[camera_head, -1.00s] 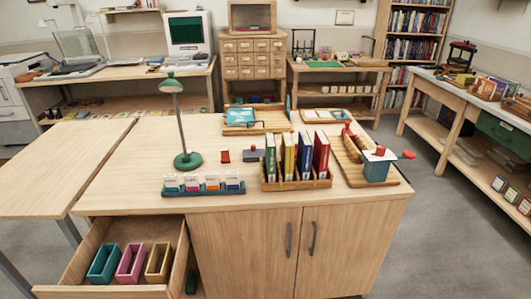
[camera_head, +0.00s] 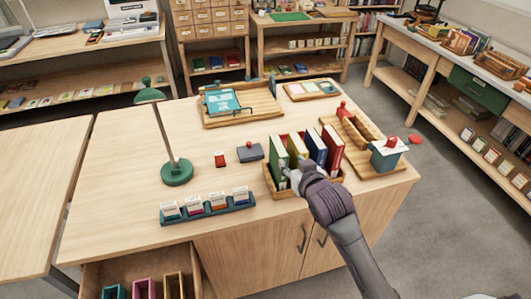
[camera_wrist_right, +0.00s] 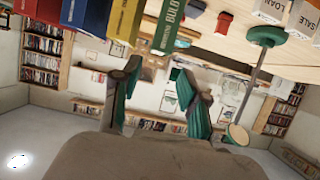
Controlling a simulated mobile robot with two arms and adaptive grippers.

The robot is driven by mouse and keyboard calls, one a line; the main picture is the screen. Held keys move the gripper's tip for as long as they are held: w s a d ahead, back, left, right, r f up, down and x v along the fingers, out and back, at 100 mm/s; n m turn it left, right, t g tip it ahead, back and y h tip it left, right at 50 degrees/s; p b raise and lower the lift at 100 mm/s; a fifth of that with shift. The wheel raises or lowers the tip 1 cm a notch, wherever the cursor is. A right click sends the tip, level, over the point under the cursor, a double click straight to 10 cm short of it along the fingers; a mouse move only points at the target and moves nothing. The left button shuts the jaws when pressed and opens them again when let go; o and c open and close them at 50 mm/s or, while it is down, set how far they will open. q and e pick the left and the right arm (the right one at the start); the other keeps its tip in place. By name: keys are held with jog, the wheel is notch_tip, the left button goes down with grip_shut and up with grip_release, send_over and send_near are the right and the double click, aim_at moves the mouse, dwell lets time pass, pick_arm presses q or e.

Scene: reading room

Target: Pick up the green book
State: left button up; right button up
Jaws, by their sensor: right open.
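The green book (camera_head: 278,160) stands upright at the left end of a row of books in a wooden rack (camera_head: 268,186) on the table. My right gripper (camera_head: 289,175) is at the front of the rack, close to the green and yellow books, and its arm hides part of the row. In the right wrist view, the gripper (camera_wrist_right: 158,72) is open with nothing between its fingers. The green book (camera_wrist_right: 171,24) shows there just beyond the fingertips; I cannot tell if they touch it. My left gripper is not in view.
A yellow book (camera_head: 297,147), a blue book (camera_head: 314,146) and a red book (camera_head: 333,152) share the rack. A green lamp (camera_head: 176,172), a card tray (camera_head: 207,208) and a dark blue box (camera_head: 249,152) stand to the left. The table's left part is clear.

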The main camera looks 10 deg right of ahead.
aim_at(284, 153)
jog(key=x, duration=0.7)
jog(key=shift+w+d+f+p, duration=0.1)
jog(key=shift+w+p, duration=0.25)
jog(key=shift+p, duration=0.05)
jog(key=shift+w+f, duration=0.15)
jog(key=shift+w, duration=0.2)
jog(key=shift+f+p+x, duration=0.25)
jog(key=shift+p+x, duration=0.4)
jog(key=shift+x, duration=1.65)
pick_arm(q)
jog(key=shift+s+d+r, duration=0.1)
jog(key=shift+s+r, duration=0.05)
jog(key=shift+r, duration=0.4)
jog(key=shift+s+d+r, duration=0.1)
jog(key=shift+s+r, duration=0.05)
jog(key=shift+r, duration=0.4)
pick_arm(e)
jog(key=shift+s, duration=0.15)
jog(key=shift+c, duration=0.2)
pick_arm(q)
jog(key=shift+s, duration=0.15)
pick_arm(e)
grip_shut()
jog(key=shift+r, duration=0.1)
